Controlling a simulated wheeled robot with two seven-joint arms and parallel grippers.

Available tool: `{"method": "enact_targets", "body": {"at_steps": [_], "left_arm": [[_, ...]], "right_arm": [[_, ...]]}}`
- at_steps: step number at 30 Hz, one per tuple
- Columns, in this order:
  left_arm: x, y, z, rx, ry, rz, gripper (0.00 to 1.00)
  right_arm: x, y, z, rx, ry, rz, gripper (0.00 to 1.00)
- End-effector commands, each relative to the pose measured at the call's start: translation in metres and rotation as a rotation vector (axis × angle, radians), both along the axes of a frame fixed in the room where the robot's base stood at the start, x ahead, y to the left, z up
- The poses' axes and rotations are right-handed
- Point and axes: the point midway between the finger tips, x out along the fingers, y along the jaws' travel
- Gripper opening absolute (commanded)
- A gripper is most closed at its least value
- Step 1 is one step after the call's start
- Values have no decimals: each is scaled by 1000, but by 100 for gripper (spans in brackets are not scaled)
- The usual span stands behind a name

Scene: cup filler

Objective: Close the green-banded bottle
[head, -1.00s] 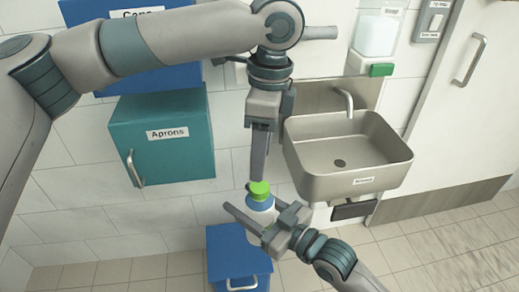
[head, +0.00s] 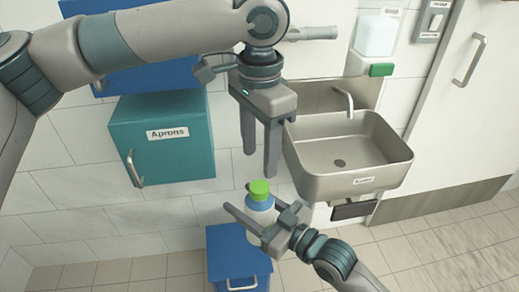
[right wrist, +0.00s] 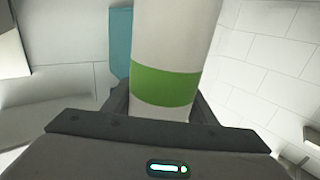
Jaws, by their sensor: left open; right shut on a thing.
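A white bottle (head: 260,218) with a blue shoulder stands upright in the lower middle of the head view. Its green cap (head: 259,189) sits on top and looks level; I cannot tell how tight it is. The bottle's green band (right wrist: 166,86) shows in the right wrist view. My right gripper (head: 258,226) is shut on the bottle's body from the lower right. My left gripper (head: 260,164) is open and empty, pointing down just above the cap, with its two fingers apart.
A metal sink (head: 345,175) is on the wall to the right of my left gripper. A teal cabinet labelled Aprons (head: 165,158) is on the left. A blue box (head: 238,258) with a handle is low, behind the bottle. A soap dispenser (head: 376,38) hangs at the upper right.

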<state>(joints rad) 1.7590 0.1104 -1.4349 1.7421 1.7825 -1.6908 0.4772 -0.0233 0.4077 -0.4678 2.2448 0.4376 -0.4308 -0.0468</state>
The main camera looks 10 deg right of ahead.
Motion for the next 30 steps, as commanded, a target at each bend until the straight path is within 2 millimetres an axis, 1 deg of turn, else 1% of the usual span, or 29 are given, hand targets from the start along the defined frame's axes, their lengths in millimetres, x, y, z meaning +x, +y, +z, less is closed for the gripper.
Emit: {"method": "enact_targets", "body": {"at_steps": [5, 8, 14, 18, 24, 30], "left_arm": [[0, 0, -2, 0, 0, -1, 48], [0, 0, -7, 0, 1, -1, 48], [0, 0, -27, 1, 1, -2, 48], [0, 0, -46, 1, 2, -1, 48], [0, 0, -68, 1, 0, -2, 48], [0, 0, -79, 1, 0, -2, 48]], "right_arm": [[0, 0, 0, 0, 0, 0, 0], [0, 0, 0, 0, 0, 0, 0], [0, 0, 0, 0, 0, 0, 0], [0, 0, 0, 0, 0, 0, 0], [0, 0, 0, 0, 0, 0, 0], [0, 0, 0, 0, 0, 0, 0]]}}
